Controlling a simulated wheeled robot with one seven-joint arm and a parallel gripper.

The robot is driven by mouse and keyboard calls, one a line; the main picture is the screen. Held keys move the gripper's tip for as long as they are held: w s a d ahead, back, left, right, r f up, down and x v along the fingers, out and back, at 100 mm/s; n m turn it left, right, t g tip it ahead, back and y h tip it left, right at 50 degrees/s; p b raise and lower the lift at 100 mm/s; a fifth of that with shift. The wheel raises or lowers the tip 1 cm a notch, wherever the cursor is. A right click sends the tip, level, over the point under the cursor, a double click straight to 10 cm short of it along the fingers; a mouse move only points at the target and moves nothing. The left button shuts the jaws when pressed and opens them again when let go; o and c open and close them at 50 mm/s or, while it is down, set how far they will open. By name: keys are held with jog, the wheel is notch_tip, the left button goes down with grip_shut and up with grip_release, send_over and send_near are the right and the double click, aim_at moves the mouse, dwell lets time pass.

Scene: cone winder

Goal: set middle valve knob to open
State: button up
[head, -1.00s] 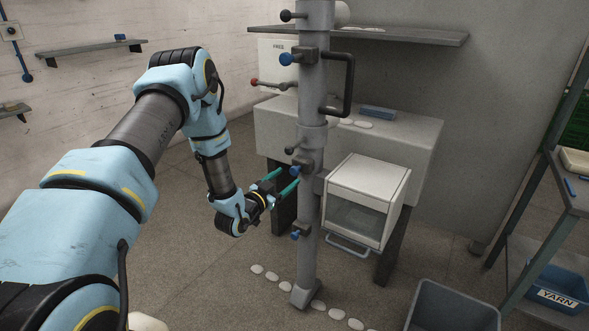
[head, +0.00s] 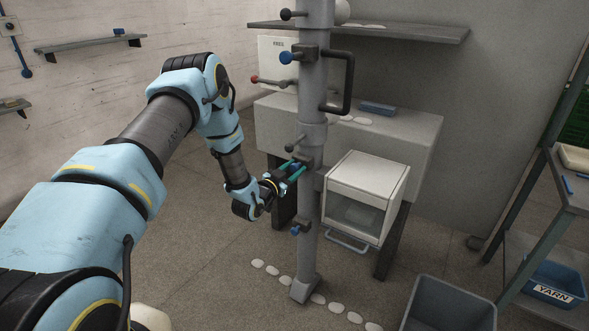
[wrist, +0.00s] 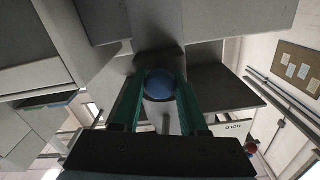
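The middle valve knob is a blue ball on a grey mount partway up the grey column (head: 312,140). In the wrist view the blue knob (wrist: 158,86) sits between my two green fingers, near their tips. My gripper (head: 296,169) reaches the column from the left in the head view and largely hides this knob there. The fingers (wrist: 159,95) stand apart on either side of the knob. Whether they touch it is hard to tell.
Another blue knob (head: 287,57) is higher on the column and one (head: 297,229) lower. A black handle (head: 349,85) juts out right of the column. A white box with a window (head: 368,187) stands just right of it. A grey bin (head: 450,303) is on the floor.

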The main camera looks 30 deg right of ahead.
grip_shut()
dwell(0.9)
